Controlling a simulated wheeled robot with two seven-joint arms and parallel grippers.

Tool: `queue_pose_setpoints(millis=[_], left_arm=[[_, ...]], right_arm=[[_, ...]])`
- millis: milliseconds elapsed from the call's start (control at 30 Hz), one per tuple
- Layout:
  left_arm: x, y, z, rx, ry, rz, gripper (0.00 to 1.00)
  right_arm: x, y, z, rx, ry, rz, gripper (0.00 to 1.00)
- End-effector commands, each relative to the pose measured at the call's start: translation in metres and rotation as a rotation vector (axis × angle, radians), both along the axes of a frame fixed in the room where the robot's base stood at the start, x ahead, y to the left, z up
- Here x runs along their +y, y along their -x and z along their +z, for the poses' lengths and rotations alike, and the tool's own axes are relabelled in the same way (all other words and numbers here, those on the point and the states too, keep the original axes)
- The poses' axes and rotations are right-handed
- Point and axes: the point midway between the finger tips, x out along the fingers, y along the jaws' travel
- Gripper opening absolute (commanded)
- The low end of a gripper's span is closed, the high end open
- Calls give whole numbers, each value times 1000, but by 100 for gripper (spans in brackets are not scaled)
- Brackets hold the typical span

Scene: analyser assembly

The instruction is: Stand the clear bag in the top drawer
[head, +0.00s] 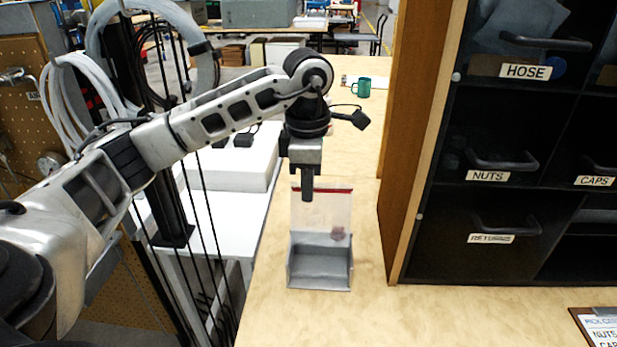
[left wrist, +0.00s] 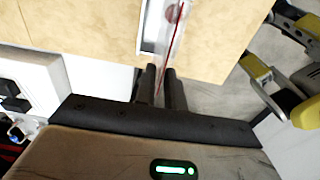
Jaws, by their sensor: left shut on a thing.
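The clear bag (head: 333,213) with a red top strip stands upright in a small grey holder (head: 320,285) on the wooden table. A small dark reddish content shows low in the bag. My left gripper (head: 307,196) points down and is shut on the bag's top edge. In the left wrist view, the bag's red strip (left wrist: 174,48) runs up from between the left fingers (left wrist: 160,75). The top drawer (head: 525,68), labelled HOSE, is in the dark cabinet at right; whether it is open is unclear. My right gripper is out of view.
Below are drawers labelled NUTS (head: 488,176), CAPS (head: 594,181) and one starting RET (head: 491,239). The cabinet's wooden side wall (head: 412,130) rises right of the bag. A green mug (head: 361,87) stands farther back.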

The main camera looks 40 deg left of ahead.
Motion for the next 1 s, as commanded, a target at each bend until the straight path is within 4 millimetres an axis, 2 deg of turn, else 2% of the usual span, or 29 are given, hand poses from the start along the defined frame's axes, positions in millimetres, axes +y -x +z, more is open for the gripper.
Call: queue_pose_setpoints(millis=[1000], left_arm=[[-42, 69, 15, 0, 0, -2, 0]], right_arm=[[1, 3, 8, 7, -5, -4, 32]])
